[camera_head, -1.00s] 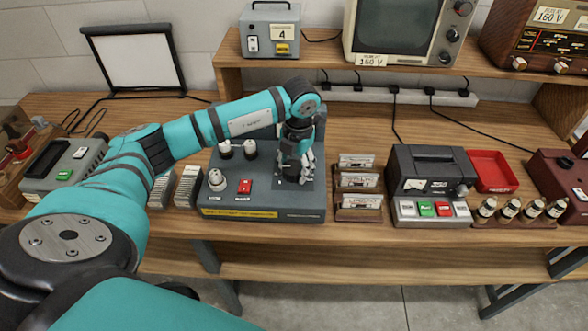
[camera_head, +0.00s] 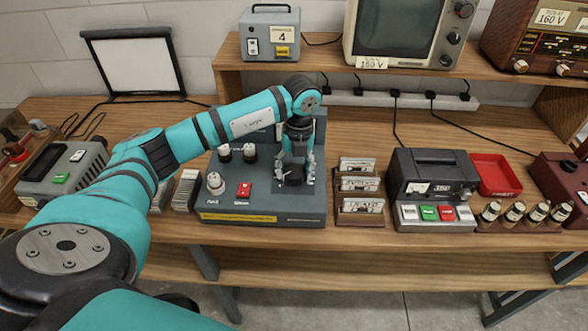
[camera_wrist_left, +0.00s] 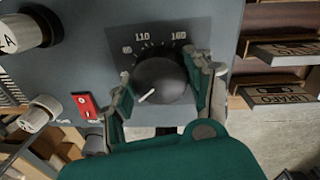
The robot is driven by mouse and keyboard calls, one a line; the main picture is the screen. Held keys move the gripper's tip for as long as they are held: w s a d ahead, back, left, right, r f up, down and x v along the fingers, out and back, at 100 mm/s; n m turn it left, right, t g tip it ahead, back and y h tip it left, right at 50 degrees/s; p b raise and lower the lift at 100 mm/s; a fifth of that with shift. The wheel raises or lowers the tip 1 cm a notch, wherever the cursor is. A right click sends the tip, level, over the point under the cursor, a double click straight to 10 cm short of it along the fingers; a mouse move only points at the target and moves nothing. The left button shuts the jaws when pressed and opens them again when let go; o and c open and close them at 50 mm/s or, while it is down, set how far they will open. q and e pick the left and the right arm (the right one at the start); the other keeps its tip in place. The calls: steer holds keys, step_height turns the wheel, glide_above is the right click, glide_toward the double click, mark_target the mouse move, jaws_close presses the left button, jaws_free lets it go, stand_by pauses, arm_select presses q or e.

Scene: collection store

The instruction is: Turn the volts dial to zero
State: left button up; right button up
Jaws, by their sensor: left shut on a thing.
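The volts dial (camera_wrist_left: 160,80) is a dark round knob with a white pointer line, on a grey panel marked with numbers such as 110 and 160. In the left wrist view its pointer aims to the lower left, away from those numbers. My left gripper (camera_wrist_left: 165,90) has one finger on each side of the dial and is shut on it. In the head view my left gripper (camera_head: 295,172) reaches down onto the right part of the grey control box (camera_head: 270,205), hiding most of the dial (camera_head: 294,177). My right gripper is not in view.
White knobs (camera_head: 216,184) and a red switch (camera_head: 243,190) sit on the box left of the dial. A card rack (camera_head: 358,205) and a dark device (camera_head: 432,180) stand to its right. A shelf with a monitor (camera_head: 392,30) is behind.

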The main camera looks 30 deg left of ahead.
mark_target(297, 169)
arm_select(q)
steer(key=shift+w+r, duration=0.1)
stand_by(0.3)
steer(key=o, duration=1.2)
steer(key=shift+r, duration=0.15)
steer(key=r, duration=1.1)
steer(key=shift+w+d+r, duration=0.25)
steer(key=shift+d+r, duration=0.05)
